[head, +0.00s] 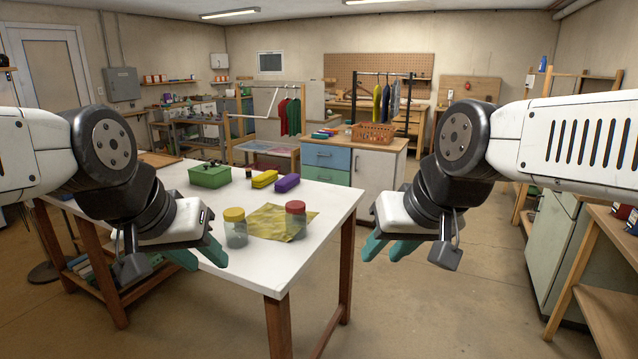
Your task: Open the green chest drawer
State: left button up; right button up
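A wooden-topped chest stands in the mid-distance beyond the white table. Its front has a blue upper drawer (326,156) and a pale green lower drawer (325,175), each with a small dark handle. Both drawers look shut; the table partly hides the area below the green one. My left gripper (199,258) is at the lower left, over the near side of the table, with its teal fingers apart and empty. My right gripper (388,249) is right of the table's edge, with its teal fingers apart and empty. Both are far from the chest.
The white table (235,262) stands between me and the chest. It holds a green bin (210,177), two jars (235,228), a yellow cloth (266,221) and small blocks. An orange basket (373,133) sits on the chest. Open floor (450,300) lies to the right.

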aim_at(318, 173)
jog(key=i+l+z, duration=0.3)
jog(key=l, duration=0.35)
jog(key=i+l+z, duration=0.25)
jog(key=i+l, duration=0.25)
jog(key=i+l+z, duration=0.25)
jog(key=i, duration=0.8)
jog(key=i+z, duration=0.2)
jog(key=i, duration=0.9)
jog(key=i+u, duration=0.15)
jog(key=i, duration=0.4)
jog(key=i+l+u, duration=0.15)
jog(key=i, duration=0.4)
jog(key=i+l+u, duration=0.15)
jog(key=i, duration=0.4)
jog(key=i+j+u, duration=0.1)
jog(key=i+u, duration=0.2)
jog(key=u, duration=0.15)
jog(key=i+u, duration=0.65)
jog(key=u, duration=0.25)
jog(key=i+j+u, duration=0.1)
jog(key=i+u, duration=0.3)
jog(key=i, duration=0.3)
jog(key=i+j+z, duration=1.1)
jog(key=j, duration=0.5)
jog(key=j+z, duration=0.25)
jog(key=j, duration=0.45)
jog(key=i+j+z, duration=0.1)
jog(key=j+z, duration=0.15)
jog(key=j, duration=0.55)
